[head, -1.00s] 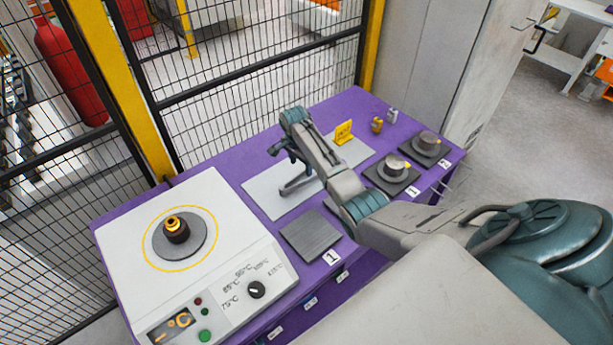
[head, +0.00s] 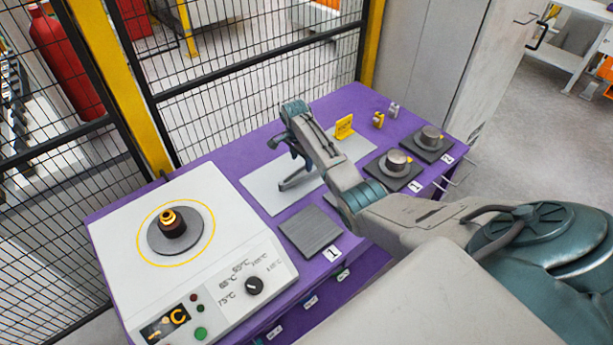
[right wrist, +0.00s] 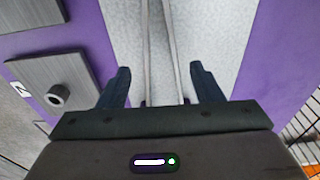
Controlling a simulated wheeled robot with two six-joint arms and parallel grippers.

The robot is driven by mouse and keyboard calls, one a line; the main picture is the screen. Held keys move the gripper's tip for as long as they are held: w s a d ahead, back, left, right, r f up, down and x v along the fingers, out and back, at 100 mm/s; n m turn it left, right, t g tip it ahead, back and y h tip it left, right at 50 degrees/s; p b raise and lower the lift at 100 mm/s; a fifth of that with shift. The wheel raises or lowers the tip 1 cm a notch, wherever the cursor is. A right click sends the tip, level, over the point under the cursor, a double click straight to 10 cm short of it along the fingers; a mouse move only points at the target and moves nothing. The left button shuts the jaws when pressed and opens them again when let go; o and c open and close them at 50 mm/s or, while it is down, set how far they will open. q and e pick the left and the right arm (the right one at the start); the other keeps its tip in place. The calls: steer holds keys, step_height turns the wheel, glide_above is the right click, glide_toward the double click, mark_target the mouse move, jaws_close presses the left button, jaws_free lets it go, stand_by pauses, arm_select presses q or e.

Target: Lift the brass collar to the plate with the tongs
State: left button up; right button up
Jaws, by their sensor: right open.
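The brass collar (head: 168,216) appears as a gold ring on a dark, stepped piece on the heater's round plate (head: 190,245). My right gripper (head: 284,148) is over the pale grey sheet in the head view, well to the right of the collar. In the right wrist view its two dark fingers (right wrist: 161,84) stand apart. The tongs (right wrist: 173,50) show there as two long thin bars running between and beyond the fingers, with a gap on each side. My left gripper is not in view.
The white heater (head: 258,262) fills the left of the purple table (head: 250,156). A bare dark square plate (head: 310,232) marked 1 lies right of it. Two more plates carry metal cylinders (head: 397,161). A yellow sign (head: 344,127) stands behind. Mesh fencing borders the far side.

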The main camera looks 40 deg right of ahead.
mark_target(303, 169)
step_height(303, 169, down, 3)
steer(key=shift+d+b, duration=0.15)
steer(key=shift+b, duration=0.7)
steer(key=shift+d+f+b, duration=0.15)
steer(key=shift+f+b, duration=0.5)
steer(key=shift+f, duration=0.75)
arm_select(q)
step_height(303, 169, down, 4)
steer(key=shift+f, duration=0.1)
arm_select(e)
steer(key=c, duration=0.7)
steer(key=shift+r, duration=0.1)
